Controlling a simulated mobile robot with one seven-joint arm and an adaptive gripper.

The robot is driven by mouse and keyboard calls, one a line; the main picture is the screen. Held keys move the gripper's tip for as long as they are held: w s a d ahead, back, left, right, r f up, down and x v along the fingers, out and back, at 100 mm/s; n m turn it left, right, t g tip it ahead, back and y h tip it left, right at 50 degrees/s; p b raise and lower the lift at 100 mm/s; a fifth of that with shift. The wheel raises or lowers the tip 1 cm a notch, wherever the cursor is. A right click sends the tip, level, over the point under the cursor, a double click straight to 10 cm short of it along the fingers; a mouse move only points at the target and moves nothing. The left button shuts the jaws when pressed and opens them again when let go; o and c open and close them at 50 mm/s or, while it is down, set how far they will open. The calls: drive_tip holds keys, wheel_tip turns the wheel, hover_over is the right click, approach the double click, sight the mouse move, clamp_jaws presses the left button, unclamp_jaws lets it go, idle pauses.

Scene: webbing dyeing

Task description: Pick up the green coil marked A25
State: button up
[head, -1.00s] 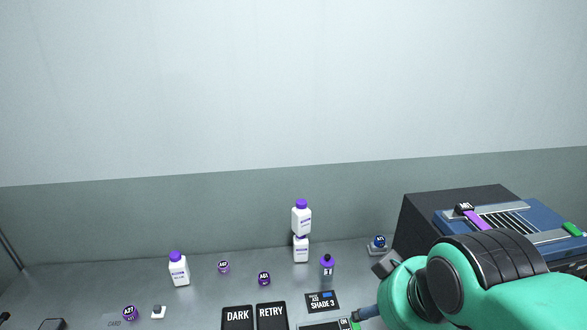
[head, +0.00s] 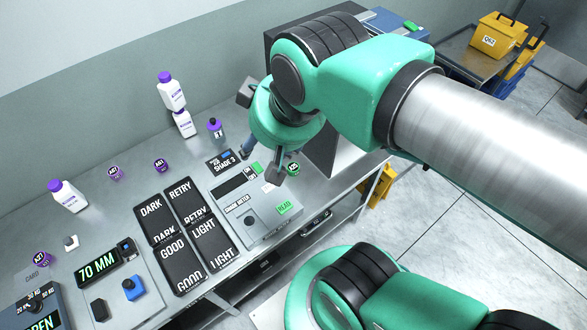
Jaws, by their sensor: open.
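A small dark coil with a green label (head: 293,167) sits near the table's right edge in the head view, to the right of the shade meter; its marking is too small to read surely. My gripper (head: 259,163) points down above the shade meter, its two fingers apart with nothing seen between them. The green-labelled coil is just right of the right-hand finger in the picture, partly close behind it. I cannot tell how high the fingers are above it.
The shade meter (head: 253,205) lies below my gripper. Black sorting pads (head: 181,238) fill the table's middle. Purple coils (head: 160,165), white bottles (head: 68,197) and a 70 MM device (head: 112,284) stand to the left. A dark machine (head: 338,140) stands behind my arm; yellow bins (head: 497,36) are beyond.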

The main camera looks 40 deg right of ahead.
drive_tip(key=shift+o, duration=0.5)
drive_tip(key=n+g+b, duration=0.2)
drive_tip(key=g, duration=0.4)
hover_over(293, 167)
wheel_tip(293, 167, down, 27)
drive_tip(key=shift+d+f, duration=0.1)
drive_tip(key=shift+f, duration=0.1)
drive_tip(key=shift+f+b, duration=0.6)
drive_tip(key=shift+f, duration=3.7)
